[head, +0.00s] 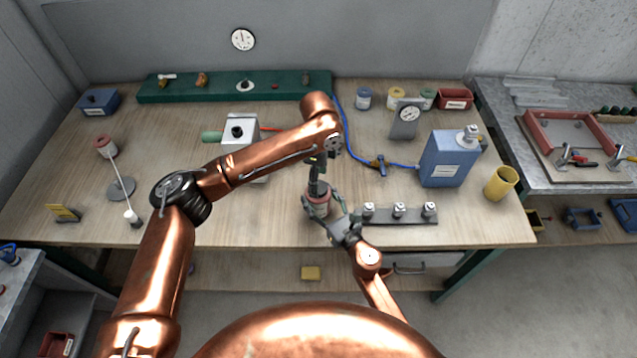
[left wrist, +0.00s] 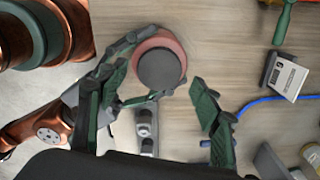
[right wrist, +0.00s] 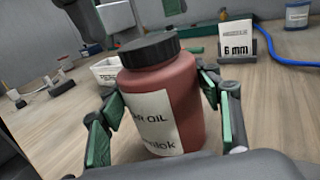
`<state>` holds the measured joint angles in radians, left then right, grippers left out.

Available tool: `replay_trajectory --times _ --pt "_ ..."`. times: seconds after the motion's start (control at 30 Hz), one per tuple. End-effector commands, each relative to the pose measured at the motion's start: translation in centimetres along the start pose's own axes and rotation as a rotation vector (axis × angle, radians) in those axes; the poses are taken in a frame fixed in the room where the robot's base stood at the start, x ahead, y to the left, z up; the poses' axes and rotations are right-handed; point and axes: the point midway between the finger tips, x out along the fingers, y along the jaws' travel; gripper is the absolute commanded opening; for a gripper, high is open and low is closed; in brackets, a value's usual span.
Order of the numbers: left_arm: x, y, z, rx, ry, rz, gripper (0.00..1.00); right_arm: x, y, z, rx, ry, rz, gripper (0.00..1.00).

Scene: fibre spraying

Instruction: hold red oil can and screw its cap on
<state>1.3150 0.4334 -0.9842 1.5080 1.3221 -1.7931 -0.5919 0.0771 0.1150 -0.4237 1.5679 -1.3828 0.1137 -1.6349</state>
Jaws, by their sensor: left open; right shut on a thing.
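The red oil can (right wrist: 178,108) stands upright on the bench with a white label facing the right wrist camera. A black cap (right wrist: 149,50) sits on its top; I cannot tell how tightly. In the head view the can (head: 318,206) is partly hidden by my grippers. My right gripper (head: 331,218) is shut around the can's body, a finger on each side. My left gripper (head: 317,172) points down above the can, open. In the left wrist view the cap (left wrist: 160,68) lies between the spread left fingers, nearer the left one.
A grey rack with small metal parts (head: 400,215) stands just right of the can. A blue canister (head: 447,160) and yellow cup (head: 501,183) are farther right. A blue hose (head: 350,140) runs behind. The front left bench is mostly clear.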

Motion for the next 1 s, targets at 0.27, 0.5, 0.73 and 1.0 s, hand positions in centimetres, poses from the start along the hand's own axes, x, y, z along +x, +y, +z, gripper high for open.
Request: replay_trajectory --times 0.27,0.5,0.73,1.0 --pt "-1.9 0.0 0.0 0.0 0.0 0.001 0.59 0.0 -0.1 0.0 0.0 0.0 -0.001 0.0" --pt "-2.0 0.0 0.0 -0.014 0.0 0.0 0.57 0.0 -0.1 0.0 0.0 0.0 -0.001 0.0" --pt "-3.0 -0.1 0.0 -0.265 0.0 -0.003 0.57 0.0 -0.1 0.0 0.0 0.0 -0.001 0.0" --pt "-4.5 -0.1 0.0 -0.746 0.0 -0.003 0.57 0.0 -0.1 0.0 0.0 0.0 -0.001 0.0"
